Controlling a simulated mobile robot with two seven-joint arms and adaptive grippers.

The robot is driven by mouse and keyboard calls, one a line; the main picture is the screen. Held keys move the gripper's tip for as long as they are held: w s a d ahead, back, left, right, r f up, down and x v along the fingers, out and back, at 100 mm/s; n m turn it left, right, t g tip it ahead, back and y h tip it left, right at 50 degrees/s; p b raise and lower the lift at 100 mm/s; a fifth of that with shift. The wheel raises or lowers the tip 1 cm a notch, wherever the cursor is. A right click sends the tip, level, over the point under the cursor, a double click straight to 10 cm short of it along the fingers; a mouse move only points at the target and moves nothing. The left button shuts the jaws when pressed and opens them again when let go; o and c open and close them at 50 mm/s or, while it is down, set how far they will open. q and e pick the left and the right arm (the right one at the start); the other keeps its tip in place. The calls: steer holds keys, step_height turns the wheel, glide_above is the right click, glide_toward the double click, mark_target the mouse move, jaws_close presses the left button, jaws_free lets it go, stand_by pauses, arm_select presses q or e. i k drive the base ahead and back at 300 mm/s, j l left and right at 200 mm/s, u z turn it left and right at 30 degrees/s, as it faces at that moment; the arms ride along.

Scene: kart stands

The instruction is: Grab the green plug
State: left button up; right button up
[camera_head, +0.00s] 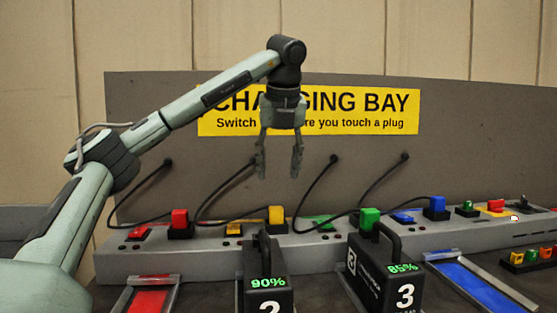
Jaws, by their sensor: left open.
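The green plug (370,218) is a small block standing upright in a dark socket on the long grey power strip, right of centre. A black cable runs by it, and the handle of the battery marked 3 (382,278) stands just in front of its socket. My left gripper (278,172) hangs pointing down in front of the yellow sign, with its two fingers apart and nothing between them. It is to the left of the green plug and higher in the picture, above the yellow plug (277,214). My right gripper is not in view.
A red plug (179,217) and a blue plug (437,204) stand on the same strip (200,257). A green rocker switch (322,223) lies left of the green plug. A battery marked 2 (264,283) reads 90%. Black cables loop from the grey back panel (450,160).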

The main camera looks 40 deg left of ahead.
mark_target(368, 217)
steer(key=k+l, duration=0.8)
steer(key=l, duration=0.15)
